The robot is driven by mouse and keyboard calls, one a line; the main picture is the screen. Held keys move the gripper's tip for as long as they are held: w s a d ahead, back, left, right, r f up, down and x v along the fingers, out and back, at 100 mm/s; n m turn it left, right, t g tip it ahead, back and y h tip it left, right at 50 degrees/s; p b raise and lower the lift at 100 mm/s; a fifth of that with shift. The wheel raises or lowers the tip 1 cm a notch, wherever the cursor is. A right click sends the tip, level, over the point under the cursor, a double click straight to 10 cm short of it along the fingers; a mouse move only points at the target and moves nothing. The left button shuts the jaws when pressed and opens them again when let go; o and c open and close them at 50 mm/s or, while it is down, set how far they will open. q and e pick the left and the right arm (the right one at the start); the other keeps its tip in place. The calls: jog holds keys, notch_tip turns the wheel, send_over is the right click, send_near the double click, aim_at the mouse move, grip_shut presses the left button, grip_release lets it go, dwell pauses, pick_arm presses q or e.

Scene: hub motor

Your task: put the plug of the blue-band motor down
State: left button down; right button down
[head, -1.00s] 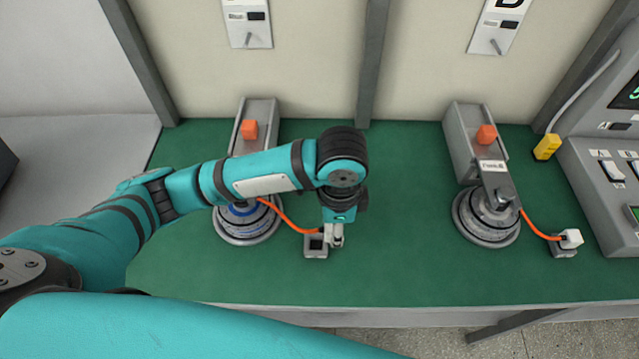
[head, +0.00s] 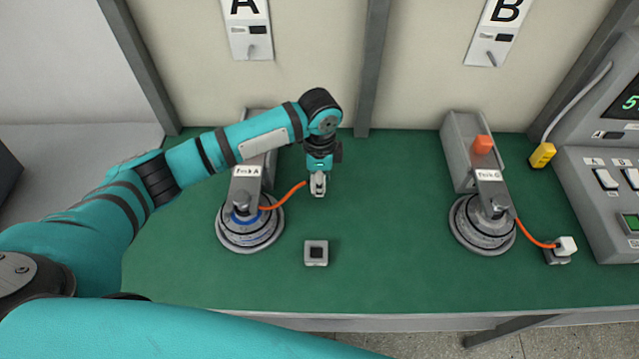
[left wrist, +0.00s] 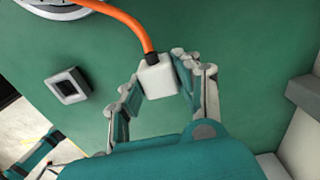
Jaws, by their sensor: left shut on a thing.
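The blue-band motor (head: 249,230) stands on the left of the green bench, with a tagged arm over its top. Its orange cable (head: 289,196) runs right to my left gripper (head: 318,190). In the left wrist view, my left gripper (left wrist: 158,88) is shut on the white plug (left wrist: 157,79), one finger on each side. The plug is held behind the small grey holder (head: 308,259), whose dark square opening is empty. The holder also shows in the left wrist view (left wrist: 58,84). The plug's height above the bench is hard to tell. My right gripper is not in view.
A second motor (head: 482,228) stands at right, its white plug (head: 566,245) in its own holder. A yellow connector (head: 542,155) and a control console (head: 600,205) are farther right. The green bench (head: 385,230) between the motors is clear.

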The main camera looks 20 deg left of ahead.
pick_arm(q)
jog(key=shift+f, duration=1.1)
jog(key=shift+s+f, duration=0.1)
jog(key=c, duration=0.9)
grip_release()
notch_tip(320, 180, up, 12)
jog(key=shift+r+b, duration=0.15)
jog(key=shift+b, duration=0.15)
